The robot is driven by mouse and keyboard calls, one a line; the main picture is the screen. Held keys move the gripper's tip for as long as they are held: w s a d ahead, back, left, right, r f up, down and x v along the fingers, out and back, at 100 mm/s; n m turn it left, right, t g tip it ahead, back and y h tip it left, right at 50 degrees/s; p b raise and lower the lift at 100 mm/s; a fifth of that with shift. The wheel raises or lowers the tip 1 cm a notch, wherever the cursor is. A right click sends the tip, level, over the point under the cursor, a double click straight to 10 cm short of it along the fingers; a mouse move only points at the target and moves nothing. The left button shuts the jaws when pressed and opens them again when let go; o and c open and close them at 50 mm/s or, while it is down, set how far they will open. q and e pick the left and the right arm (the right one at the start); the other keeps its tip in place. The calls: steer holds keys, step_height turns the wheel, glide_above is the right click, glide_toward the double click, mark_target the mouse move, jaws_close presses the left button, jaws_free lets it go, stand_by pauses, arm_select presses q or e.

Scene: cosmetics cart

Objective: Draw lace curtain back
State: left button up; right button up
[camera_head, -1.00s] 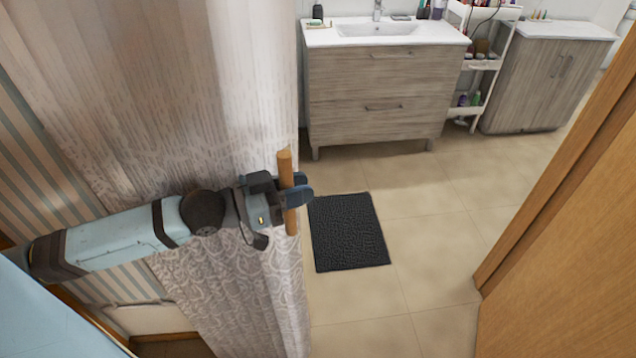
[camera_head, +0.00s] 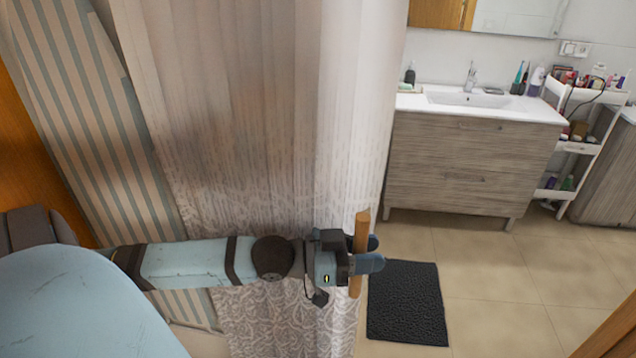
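The lace curtain (camera_head: 260,110) hangs sheer and pale from the top of the view, with a patterned lower part. Its right edge hangs beside the vanity. My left gripper (camera_head: 373,253) is in front of the curtain's right edge, with its fingers pointing right. It is shut on an upright wooden stick (camera_head: 362,226). The stick overlaps the curtain's edge in the picture; I cannot tell whether they touch. My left arm crosses in front of the curtain and hides part of it. My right gripper is not in view.
A wood-grain vanity (camera_head: 455,170) with a white sink stands beyond the curtain. A white cosmetics cart (camera_head: 577,147) stands to its right. A dark mat (camera_head: 407,302) lies on the tiled floor. A wooden door edge (camera_head: 612,335) is at lower right. Open floor lies between.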

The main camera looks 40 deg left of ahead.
arm_select(q)
steer(key=v, duration=1.3)
steer(key=shift+s+a, duration=0.2)
steer(key=shift+s, duration=0.05)
